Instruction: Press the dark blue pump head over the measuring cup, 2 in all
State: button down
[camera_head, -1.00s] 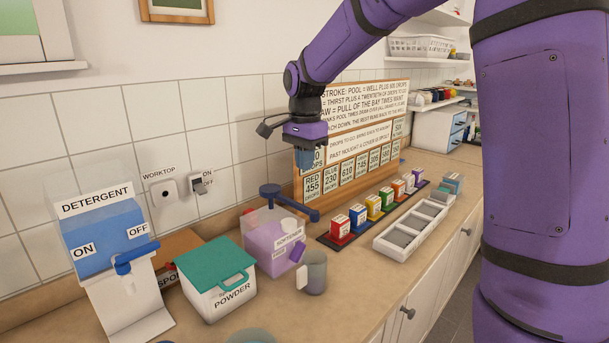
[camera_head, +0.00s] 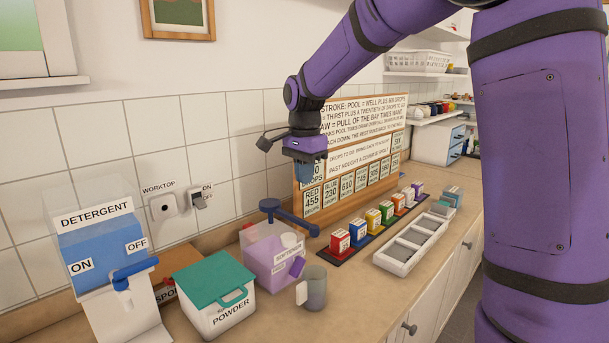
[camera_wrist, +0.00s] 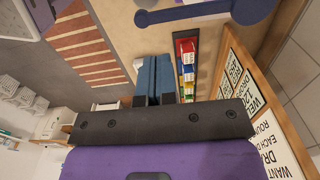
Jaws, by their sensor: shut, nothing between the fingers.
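My gripper (camera_head: 305,184) is shut and empty, pointing down. In the head view it appears above and right of the pump head, apart from it. In the wrist view the shut blue fingers (camera_wrist: 155,68) show, with the pump head (camera_wrist: 258,8) at the top edge.
A green-lidded powder box (camera_head: 212,288) and the detergent dispenser (camera_head: 105,255) stand left. Several coloured small boxes (camera_head: 373,222) line a dark strip at right, beside a white tray (camera_head: 397,264). A lettered board (camera_head: 355,145) stands behind my gripper.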

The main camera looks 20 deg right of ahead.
aim_at(308, 224)
jog(key=shift+r, duration=0.1)
jog(key=shift+s+d+r, duration=0.15)
jog(key=shift+s+r, duration=0.05)
jog(key=shift+r, duration=0.6)
jog(key=shift+s+d+r, duration=0.15)
jog(key=shift+s+r, duration=0.05)
jog(key=shift+r, duration=0.6)
notch_tip(308, 224, down, 14)
jog(key=shift+f, duration=0.1)
jog(key=shift+f, duration=1.75)
jog(key=shift+s, duration=0.1)
notch_tip(308, 224, up, 11)
jog(key=shift+r, duration=0.1)
